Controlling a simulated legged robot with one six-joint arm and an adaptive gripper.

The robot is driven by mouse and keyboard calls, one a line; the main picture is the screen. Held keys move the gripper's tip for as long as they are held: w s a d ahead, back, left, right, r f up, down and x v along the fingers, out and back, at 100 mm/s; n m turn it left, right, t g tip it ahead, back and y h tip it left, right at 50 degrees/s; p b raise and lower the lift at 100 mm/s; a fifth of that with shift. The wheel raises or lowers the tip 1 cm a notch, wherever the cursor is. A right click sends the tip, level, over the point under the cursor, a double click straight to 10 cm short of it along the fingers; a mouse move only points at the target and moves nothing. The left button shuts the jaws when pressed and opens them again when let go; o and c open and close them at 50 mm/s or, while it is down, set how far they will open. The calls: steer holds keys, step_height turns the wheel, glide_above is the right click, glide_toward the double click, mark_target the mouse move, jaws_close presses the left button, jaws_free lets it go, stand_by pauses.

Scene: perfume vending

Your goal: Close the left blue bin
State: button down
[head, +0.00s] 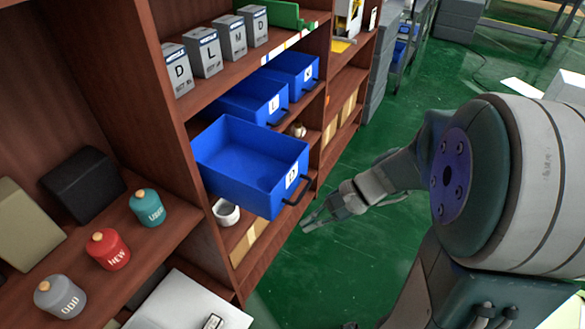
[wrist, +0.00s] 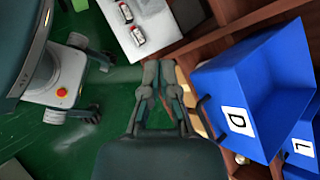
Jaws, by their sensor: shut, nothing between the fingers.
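The left blue bin (head: 228,148), marked D, is pulled far out of the shelf and stands open and empty. Its black handle (head: 298,190) is on its front face. In the wrist view the same bin (wrist: 258,80) is at the right, its handle close to my fingers. My gripper (head: 312,219) is shut and empty, just in front of and slightly below the bin's front, apart from the handle in the head view. The gripper (wrist: 161,72) also shows in the wrist view, where I cannot tell whether it touches the handle.
Two more blue bins, marked L (head: 245,103) and another (head: 292,72), sit further back in the shelf. Boxes (head: 178,70) stand on the shelf above. A white cup (head: 226,212) is below the left bin. Bottles (head: 108,250) stand at lower left. Green floor (head: 345,255) is clear in front.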

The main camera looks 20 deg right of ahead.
steer(key=w+d+f+m+t+y, duration=0.4)
steer(key=w+d+m+t, duration=0.15)
steer(key=m, duration=0.25)
steer(key=m+t+h, duration=0.2)
steer(key=m+t, duration=0.4)
steer(key=m, duration=0.1)
glide_toward(293, 181)
steer(key=x, duration=0.7)
steer(key=shift+a+r, duration=0.1)
steer(key=shift+a, duration=0.1)
steer(key=shift+w+a, duration=0.15)
steer(key=shift+w, duration=0.05)
steer(key=shift+w+a, duration=0.2)
steer(key=x, duration=2.1)
steer(key=shift+r, duration=0.35)
steer(key=shift+w+a+r, duration=0.1)
steer(key=shift+w+a, duration=0.05)
